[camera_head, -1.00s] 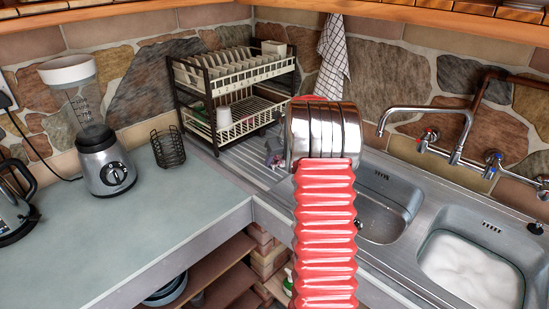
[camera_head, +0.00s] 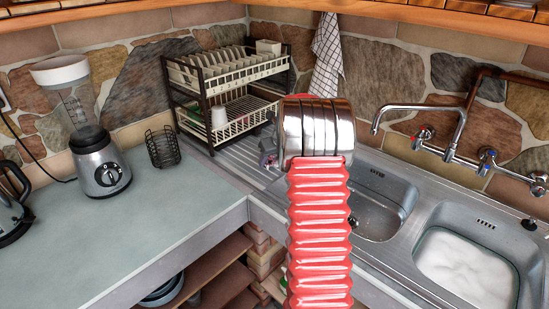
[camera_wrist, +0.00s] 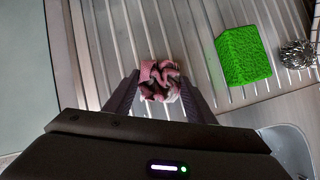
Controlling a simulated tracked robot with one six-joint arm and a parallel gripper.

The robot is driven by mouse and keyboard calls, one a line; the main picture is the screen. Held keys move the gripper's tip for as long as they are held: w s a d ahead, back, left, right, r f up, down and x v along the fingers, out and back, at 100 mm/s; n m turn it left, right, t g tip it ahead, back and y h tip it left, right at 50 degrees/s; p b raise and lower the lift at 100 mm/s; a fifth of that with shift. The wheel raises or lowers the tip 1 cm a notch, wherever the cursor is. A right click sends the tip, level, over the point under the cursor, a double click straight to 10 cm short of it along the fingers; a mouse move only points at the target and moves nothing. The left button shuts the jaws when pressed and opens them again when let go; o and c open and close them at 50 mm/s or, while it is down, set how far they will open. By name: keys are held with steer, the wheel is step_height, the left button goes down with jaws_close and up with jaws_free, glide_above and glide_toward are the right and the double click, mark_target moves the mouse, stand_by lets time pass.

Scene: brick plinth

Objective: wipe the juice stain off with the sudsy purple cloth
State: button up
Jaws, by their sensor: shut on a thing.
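The purple cloth (camera_wrist: 160,80), a crumpled pinkish-purple bundle with a whitish patch at its lower edge, is in the wrist view. My gripper (camera_wrist: 159,84) is shut on it, one dark finger on each side. They are over the ribbed metal draining board (camera_wrist: 205,105); I cannot tell whether the cloth touches it. In the head view my arm hides most of the gripper. No juice stain shows clearly in either view.
A green sponge (camera_wrist: 243,55) and a steel scourer (camera_wrist: 297,54) lie right of the cloth. A dish rack (camera_head: 225,85) stands behind the draining board. Two sink basins (camera_head: 465,262) lie right, the farther-right one with suds. The blender (camera_head: 100,165) stands on the left counter, its front largely clear.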

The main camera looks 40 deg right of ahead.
mark_target(271, 160)
steer(key=shift+a+r, duration=0.15)
steer(key=shift+a, duration=0.25)
steer(key=shift+d+r, duration=0.15)
steer(key=shift+r, duration=3.7)
